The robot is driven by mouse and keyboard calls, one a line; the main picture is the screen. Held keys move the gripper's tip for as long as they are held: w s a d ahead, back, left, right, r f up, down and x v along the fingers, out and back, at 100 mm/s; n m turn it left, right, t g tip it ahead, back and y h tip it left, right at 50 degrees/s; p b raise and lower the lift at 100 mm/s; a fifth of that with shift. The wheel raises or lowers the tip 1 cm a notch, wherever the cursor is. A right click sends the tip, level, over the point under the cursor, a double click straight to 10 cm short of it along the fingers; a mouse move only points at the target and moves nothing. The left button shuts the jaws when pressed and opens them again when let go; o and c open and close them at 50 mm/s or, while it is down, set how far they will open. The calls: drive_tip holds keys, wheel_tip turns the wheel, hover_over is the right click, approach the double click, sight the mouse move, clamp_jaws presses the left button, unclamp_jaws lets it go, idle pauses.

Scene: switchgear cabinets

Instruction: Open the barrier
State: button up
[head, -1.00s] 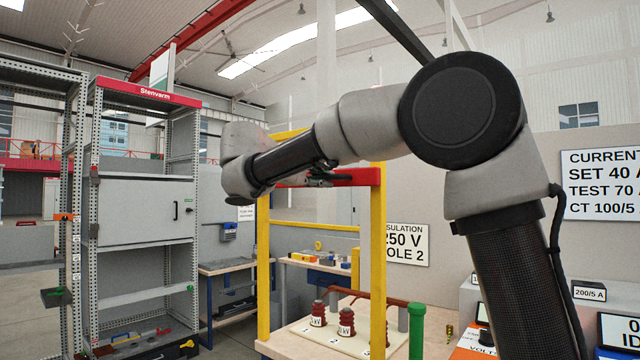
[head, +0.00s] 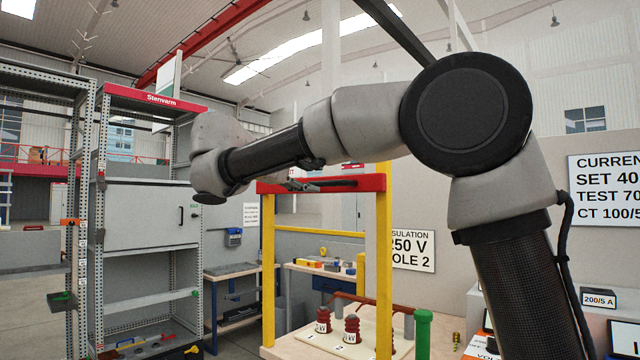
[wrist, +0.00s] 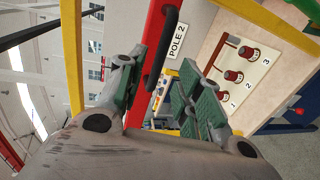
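The barrier is a yellow frame with a red crossbar (head: 365,183) between two yellow posts, one on the right (head: 384,270) and one on the left (head: 268,270). A black handle (head: 338,183) is on the bar. My gripper (head: 303,186) is at the bar, beside the handle's left end in the head view. In the wrist view, my gripper (wrist: 165,95) has its green-padded fingers spread apart. The red bar (wrist: 158,30) and black handle (wrist: 161,48) show in the gap between them. The handle looks not gripped; contact is unclear.
Behind the barrier, a bench holds dark red insulators (head: 352,328) on a pale board, with a green post (head: 423,335) at its right. A grey cabinet (head: 150,215) stands in the rack at left. A sign (head: 412,250) hangs on the wall.

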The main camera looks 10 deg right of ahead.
drive_tip(key=v, duration=0.5)
drive_tip(key=shift+w, duration=0.1)
